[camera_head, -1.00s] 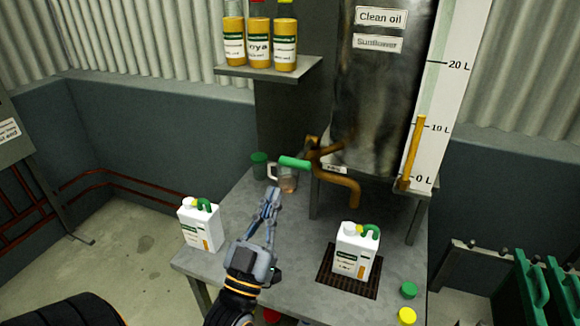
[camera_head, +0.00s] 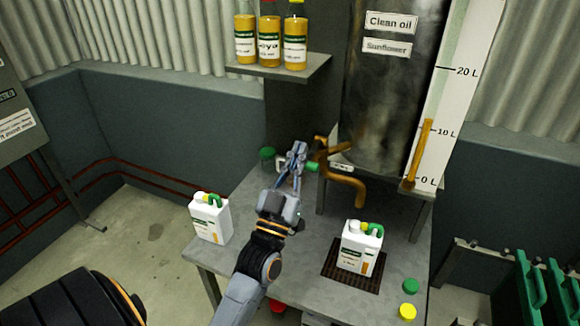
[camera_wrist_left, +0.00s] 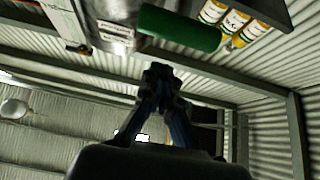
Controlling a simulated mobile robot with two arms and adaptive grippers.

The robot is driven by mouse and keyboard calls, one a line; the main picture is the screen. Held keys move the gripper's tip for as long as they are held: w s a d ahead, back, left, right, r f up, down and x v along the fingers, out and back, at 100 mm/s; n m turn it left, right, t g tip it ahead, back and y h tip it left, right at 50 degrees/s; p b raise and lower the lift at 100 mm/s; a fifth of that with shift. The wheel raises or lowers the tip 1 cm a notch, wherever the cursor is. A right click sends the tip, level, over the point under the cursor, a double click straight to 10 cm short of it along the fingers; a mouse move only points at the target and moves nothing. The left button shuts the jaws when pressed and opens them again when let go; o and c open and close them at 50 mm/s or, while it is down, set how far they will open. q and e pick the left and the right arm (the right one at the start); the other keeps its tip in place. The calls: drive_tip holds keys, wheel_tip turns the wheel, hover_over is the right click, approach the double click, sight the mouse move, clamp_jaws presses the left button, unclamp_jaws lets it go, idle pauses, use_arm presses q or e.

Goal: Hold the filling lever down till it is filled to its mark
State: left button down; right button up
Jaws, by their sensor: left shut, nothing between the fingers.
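The green handle of the filling lever (camera_head: 313,167) sticks out left from the brass tap (camera_head: 348,190) and is partly hidden by my left gripper (camera_head: 299,148). My left gripper is shut and empty, with its fingers pointing up beside the handle. In the left wrist view the green handle (camera_wrist_left: 178,28) lies beyond the shut fingertips (camera_wrist_left: 157,70), with a gap in the picture; I cannot tell whether they touch. A white jerrycan (camera_head: 358,246) with a green handle stands upright under the spout. Its fill level and mark cannot be made out. My right gripper is not in view.
A second white jerrycan (camera_head: 209,217) stands at the table's left edge. The oil tank (camera_head: 385,110) and its level gauge (camera_head: 418,155) are behind. A shelf (camera_head: 300,72) with bottles is above left. Green and yellow caps (camera_head: 408,311) lie at front right.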

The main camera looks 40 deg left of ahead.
use_arm(q)
drive_tip(key=shift+w+a+f, duration=0.1)
drive_tip(key=shift+w+f, duration=0.05)
drive_tip(key=shift+f, duration=0.7)
drive_tip(key=shift+w+f, duration=0.15)
drive_tip(key=shift+f, duration=0.7)
